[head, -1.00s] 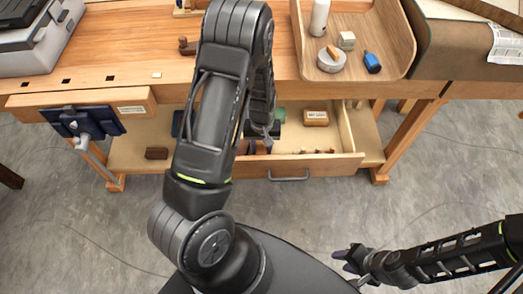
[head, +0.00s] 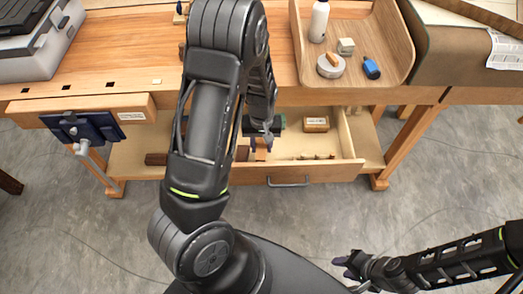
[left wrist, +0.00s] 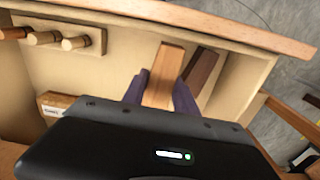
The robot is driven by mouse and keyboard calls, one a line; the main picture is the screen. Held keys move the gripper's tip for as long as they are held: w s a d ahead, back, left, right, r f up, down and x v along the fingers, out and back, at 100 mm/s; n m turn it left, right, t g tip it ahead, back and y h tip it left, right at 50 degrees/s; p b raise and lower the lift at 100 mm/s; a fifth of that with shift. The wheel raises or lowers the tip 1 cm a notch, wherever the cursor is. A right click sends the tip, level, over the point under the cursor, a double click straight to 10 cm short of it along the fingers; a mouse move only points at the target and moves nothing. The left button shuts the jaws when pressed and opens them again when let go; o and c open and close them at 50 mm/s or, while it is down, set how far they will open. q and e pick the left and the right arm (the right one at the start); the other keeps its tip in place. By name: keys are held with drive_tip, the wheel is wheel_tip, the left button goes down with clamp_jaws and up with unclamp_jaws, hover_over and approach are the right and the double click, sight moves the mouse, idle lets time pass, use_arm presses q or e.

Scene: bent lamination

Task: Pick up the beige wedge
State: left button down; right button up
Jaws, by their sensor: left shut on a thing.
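The beige wedge (left wrist: 164,72) is a light tan wooden piece between the two purple fingers of my left gripper (left wrist: 159,92) in the left wrist view. The fingers are shut on it, and its upper part sticks out beyond them. In the head view the wedge (head: 261,154) shows small at the fingertips of my left gripper (head: 262,143), inside the open drawer (head: 325,172). Whether it touches the drawer floor is unclear. My right gripper (head: 343,267) is empty at the lower right, away from the bench, with its fingers apart.
A dark brown wooden piece (left wrist: 203,70) lies close beside the wedge. A rack of wooden-handled tools (left wrist: 60,40) and a small labelled box (left wrist: 55,102) are also in the drawer. Drawer walls surround my left gripper. The bench top (head: 140,60) overhangs behind.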

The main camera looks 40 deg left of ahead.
sight(262, 145)
use_arm(q)
wheel_tip(262, 145, up, 13)
drive_tip(key=shift+p, duration=0.35)
drive_tip(key=shift+r, duration=0.1)
idle(0.4)
